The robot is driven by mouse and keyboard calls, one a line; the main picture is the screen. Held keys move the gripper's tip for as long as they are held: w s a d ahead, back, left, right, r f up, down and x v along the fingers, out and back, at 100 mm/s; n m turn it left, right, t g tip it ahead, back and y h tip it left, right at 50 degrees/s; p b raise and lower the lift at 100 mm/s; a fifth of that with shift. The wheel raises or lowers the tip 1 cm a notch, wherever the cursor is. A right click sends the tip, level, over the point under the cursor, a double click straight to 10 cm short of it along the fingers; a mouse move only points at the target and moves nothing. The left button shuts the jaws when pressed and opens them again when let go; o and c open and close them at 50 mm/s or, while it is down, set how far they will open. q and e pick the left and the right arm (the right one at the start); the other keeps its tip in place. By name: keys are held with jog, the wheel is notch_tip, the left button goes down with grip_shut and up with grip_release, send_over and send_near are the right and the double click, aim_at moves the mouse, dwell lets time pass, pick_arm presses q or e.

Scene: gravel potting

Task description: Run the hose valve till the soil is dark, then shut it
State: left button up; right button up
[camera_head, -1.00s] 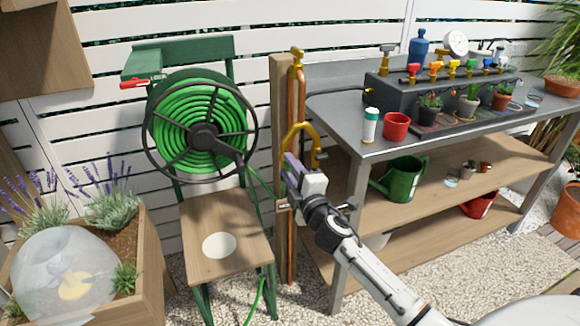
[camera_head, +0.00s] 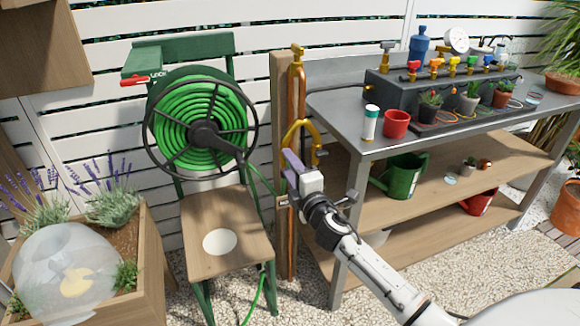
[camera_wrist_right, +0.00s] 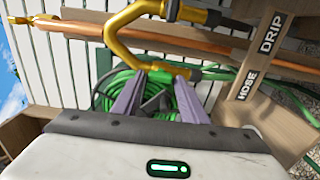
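A brass, U-shaped valve fitting (camera_head: 301,133) is on the copper pipe (camera_head: 293,245), fixed to a wooden post. It also crosses the top of the right wrist view (camera_wrist_right: 122,42). My right gripper (camera_head: 292,167) is just below and in front of this fitting. In the wrist view its two purple fingers (camera_wrist_right: 158,85) are apart, with nothing visibly held; contact with the brass cannot be told. Brown soil (camera_head: 128,238) shows in the lavender planter (camera_head: 150,285). The green hose (camera_head: 190,120) is coiled on a reel. My left gripper is not in view.
A sign board (camera_wrist_right: 258,65) reads HOSE and DRIP. A wooden-seated stand (camera_head: 205,255) is left of the post. A translucent dome (camera_head: 62,275) is at lower left.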

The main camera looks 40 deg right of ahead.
jog(key=shift+o, duration=0.6)
jog(key=v, duration=1)
jog(key=shift+s+p, duration=0.15)
jog(key=shift+p, duration=0.15)
